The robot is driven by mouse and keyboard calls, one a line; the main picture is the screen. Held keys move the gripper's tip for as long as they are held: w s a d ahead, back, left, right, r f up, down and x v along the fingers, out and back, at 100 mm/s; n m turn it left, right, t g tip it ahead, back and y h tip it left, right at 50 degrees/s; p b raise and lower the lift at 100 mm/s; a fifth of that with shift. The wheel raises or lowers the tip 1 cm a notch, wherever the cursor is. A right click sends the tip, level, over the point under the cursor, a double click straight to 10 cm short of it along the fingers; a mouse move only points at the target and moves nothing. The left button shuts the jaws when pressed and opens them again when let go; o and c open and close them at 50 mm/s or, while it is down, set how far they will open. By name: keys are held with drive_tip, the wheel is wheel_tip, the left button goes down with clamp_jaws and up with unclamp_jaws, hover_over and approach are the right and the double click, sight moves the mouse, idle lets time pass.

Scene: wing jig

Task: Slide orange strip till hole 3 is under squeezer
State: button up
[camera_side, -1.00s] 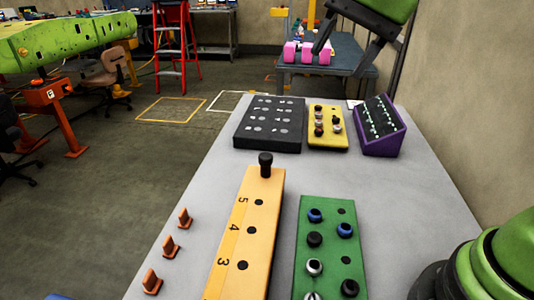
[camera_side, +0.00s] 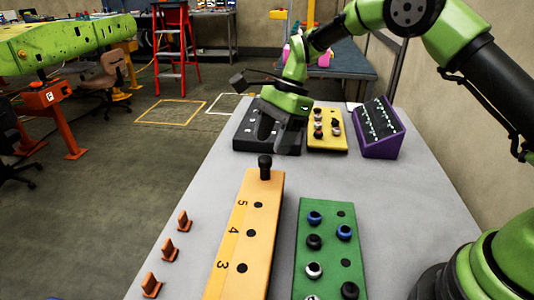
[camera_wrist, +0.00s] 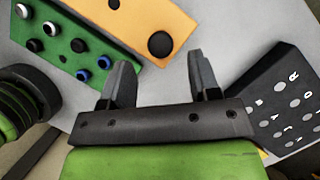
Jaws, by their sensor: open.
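The orange strip (camera_side: 248,240) lies on the grey table in the side view, with the numbers 5, 4 and 3 beside its dark holes. Hole 3 (camera_side: 242,268) is near the picture's bottom edge. A black peg-like piece (camera_side: 265,167) stands at the strip's far end; I cannot tell whether it is the squeezer. My gripper (camera_side: 279,135) is open and empty, over the black tray beyond the strip's far end. In the wrist view my gripper's fingers (camera_wrist: 161,85) are spread, with the orange strip (camera_wrist: 128,18) ahead of them and apart.
A green block (camera_side: 330,255) with several blue, black and white pegs lies right of the strip. A black tray (camera_side: 240,143), a yellow block (camera_side: 327,142) and a purple rack (camera_side: 380,128) stand behind. Several small orange wedges (camera_side: 169,249) line the left edge.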

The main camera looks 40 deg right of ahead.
sight(266, 158)
drive_tip(key=x, duration=0.4)
clamp_jaws()
drive_tip(key=s+a, duration=1.1)
drive_tip(key=shift+s+a, duration=0.35)
unclamp_jaws()
drive_tip(key=shift+r, duration=0.15)
drive_tip(key=v, duration=0.9)
drive_tip(key=shift+d+r, duration=0.2)
drive_tip(key=shift+r, duration=0.15)
